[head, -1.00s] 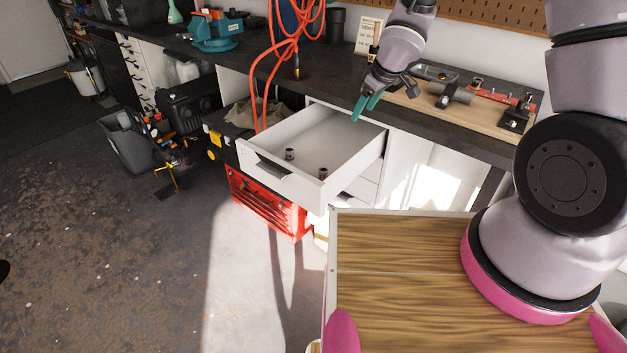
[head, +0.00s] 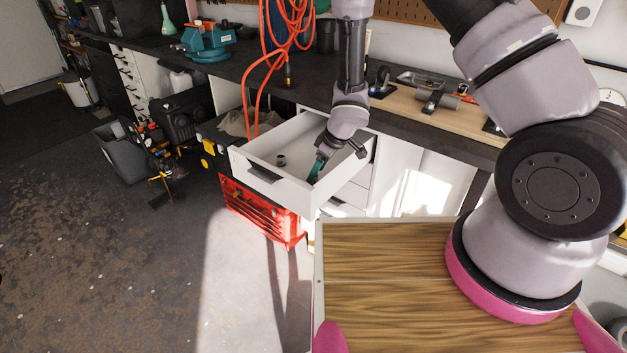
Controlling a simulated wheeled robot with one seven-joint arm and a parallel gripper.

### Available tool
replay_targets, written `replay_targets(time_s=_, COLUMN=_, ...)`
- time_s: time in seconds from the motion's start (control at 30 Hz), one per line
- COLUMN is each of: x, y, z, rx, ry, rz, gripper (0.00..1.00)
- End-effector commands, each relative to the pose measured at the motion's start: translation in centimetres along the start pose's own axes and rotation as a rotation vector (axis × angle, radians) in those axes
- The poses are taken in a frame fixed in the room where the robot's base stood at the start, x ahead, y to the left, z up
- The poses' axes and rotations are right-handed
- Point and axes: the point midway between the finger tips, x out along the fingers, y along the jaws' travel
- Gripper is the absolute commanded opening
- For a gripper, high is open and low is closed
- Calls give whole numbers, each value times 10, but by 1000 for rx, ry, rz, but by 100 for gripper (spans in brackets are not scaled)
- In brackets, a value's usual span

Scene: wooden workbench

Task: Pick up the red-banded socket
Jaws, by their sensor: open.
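The white drawer (head: 262,178) stands pulled out below the bench. A small metal socket (head: 281,160) stands on the drawer floor toward the left; no red band can be made out on it at this size. A second, darker reddish socket, seen earlier near the front right corner of the drawer, is now hidden behind my gripper. My gripper (head: 316,169) points down into the drawer at that corner, with its teal fingers open. I cannot tell whether the hidden socket lies between the fingers.
The drawer's front and right side walls rise close around my gripper. A red tool chest (head: 259,212) stands under the drawer. Orange hose (head: 251,105) hangs over the bench edge at left. A teal vise (head: 207,41) and a wooden board (head: 405,102) with tools are on the bench.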

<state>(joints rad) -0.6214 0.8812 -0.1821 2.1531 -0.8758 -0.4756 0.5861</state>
Motion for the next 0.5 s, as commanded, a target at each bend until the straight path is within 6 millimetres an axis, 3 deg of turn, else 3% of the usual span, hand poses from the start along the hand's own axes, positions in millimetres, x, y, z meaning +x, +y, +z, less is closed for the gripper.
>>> replay_targets(time_s=0.2, x=27, y=0, z=0, rx=-1, ry=-1, rz=0, gripper=69)
replay_targets(time_s=0.47, x=29, y=1, z=-1, rx=1, ry=1, rz=1, gripper=69)
replay_targets(time_s=0.5, x=29, y=1, z=-1, rx=1, ry=1, rz=1, gripper=58)
